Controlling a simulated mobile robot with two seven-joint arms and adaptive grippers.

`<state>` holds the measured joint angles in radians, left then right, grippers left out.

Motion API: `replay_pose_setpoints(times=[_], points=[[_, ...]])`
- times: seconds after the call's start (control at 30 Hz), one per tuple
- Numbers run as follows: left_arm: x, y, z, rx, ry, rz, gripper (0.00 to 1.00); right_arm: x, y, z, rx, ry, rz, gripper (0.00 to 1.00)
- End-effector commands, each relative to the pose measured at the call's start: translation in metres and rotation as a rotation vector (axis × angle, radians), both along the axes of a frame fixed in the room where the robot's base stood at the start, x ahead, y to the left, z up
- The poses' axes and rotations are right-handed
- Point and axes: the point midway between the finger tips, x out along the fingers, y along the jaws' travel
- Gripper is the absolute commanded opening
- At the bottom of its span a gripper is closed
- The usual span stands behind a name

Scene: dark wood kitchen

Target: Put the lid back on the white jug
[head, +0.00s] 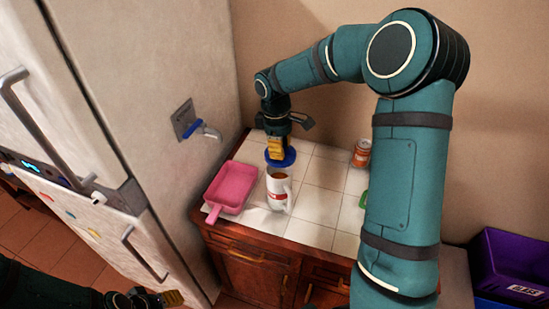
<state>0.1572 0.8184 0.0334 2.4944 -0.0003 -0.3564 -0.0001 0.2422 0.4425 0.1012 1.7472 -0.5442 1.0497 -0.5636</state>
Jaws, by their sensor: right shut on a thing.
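The white jug (280,196) stands upright on the tiled counter, with a red mark on its side and a handle on its right. Its top is open and looks brownish inside. My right gripper (276,148) is over the jug, pointing down, with yellowish fingers shut on the blue round lid (289,160). The lid appears just above and behind the jug's rim in the head view, apart from it; the exact height is hard to tell. My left gripper (160,299) is low at the bottom left, away from the counter, and its opening is unclear.
A pink pan (233,187) lies left of the jug. An orange-red can (361,152) and a green thing (363,199), partly hidden by my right arm, are to the right. Tiles between jug and can are clear.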

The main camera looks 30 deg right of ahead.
Motion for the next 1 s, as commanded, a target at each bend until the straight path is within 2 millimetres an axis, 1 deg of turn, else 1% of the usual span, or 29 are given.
replay_pose_setpoints(times=[0.03, 0.17, 0.37, 0.57, 0.83, 1.0], points=[[0.0, 0.0, 0.002, 0.0, 0.0, 0.0, 0.47, 0.0, -0.002, 0.004, 0.0, -0.001, 0.006, 0.04], [0.0, 0.0, 0.003, 0.0, 0.0, 0.001, 0.47, 0.001, -0.003, 0.006, 0.001, -0.001, 0.015, 0.04], [-0.001, 0.0, -0.002, 0.0, 0.0, 0.001, 0.47, 0.001, -0.003, -0.001, 0.001, 0.0, 0.017, 0.04], [-0.001, 0.0, -0.014, 0.001, 0.0, 0.003, 0.47, 0.001, -0.003, -0.015, 0.001, 0.0, 0.017, 0.04], [-0.001, -0.001, -0.035, 0.004, 0.0, 0.004, 0.47, 0.0, -0.003, -0.04, 0.002, -0.001, 0.018, 0.04], [0.0, -0.001, -0.043, 0.006, 0.0, 0.004, 0.47, 0.001, -0.003, -0.052, 0.002, 0.0, 0.018, 0.04]])
